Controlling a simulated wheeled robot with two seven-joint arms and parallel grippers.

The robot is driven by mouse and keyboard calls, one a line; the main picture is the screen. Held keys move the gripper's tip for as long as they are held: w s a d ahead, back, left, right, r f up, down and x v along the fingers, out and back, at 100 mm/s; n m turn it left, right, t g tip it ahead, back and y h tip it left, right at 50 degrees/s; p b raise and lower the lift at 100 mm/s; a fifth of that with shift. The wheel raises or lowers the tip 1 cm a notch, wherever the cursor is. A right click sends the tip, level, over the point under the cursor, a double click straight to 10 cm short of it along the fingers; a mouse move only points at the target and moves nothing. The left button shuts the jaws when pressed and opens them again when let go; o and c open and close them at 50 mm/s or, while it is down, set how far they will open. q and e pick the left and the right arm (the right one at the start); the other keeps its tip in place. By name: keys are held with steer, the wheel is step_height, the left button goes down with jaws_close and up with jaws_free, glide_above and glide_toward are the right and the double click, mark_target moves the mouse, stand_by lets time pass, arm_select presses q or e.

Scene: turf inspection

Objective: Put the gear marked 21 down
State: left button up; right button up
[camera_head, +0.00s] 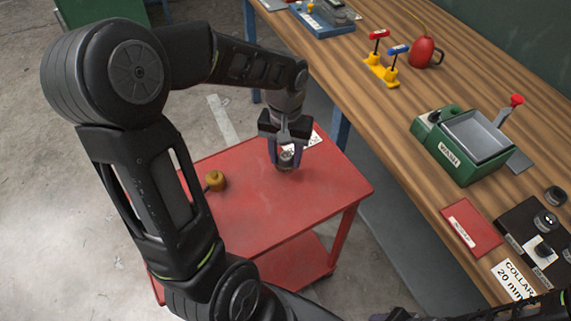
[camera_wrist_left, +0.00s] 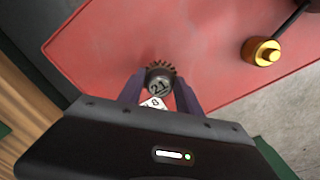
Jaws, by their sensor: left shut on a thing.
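The gear marked 21 (camera_wrist_left: 159,82) is a dark toothed piece with its number on a grey face. My left gripper (camera_head: 286,153) points down over the red cart (camera_head: 240,219) and is shut on the gear. In the wrist view the gear sits between the purple fingers of the left gripper (camera_wrist_left: 158,95). The gear is low over the red top; I cannot tell whether it touches it. A white label with a dark figure (camera_wrist_left: 153,103) shows just below the gear in the wrist view. My right gripper does not show clearly.
A brass knob-like piece with a dark handle (camera_head: 215,180) lies on the cart, left of the gripper. The wooden bench (camera_head: 400,130) at right holds a green washing unit (camera_head: 462,148), a red oil can (camera_head: 425,52) and a red pad (camera_head: 470,228). The cart's near top is clear.

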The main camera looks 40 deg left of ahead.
mark_target(286, 174)
arm_select(q)
steer(key=shift+f, duration=1.8)
steer(key=shift+f, duration=0.15)
steer(key=o, duration=1.4)
steer(key=shift+c, duration=0.2)
step_height(286, 174, up, 12)
steer(key=shift+r, duration=0.15)
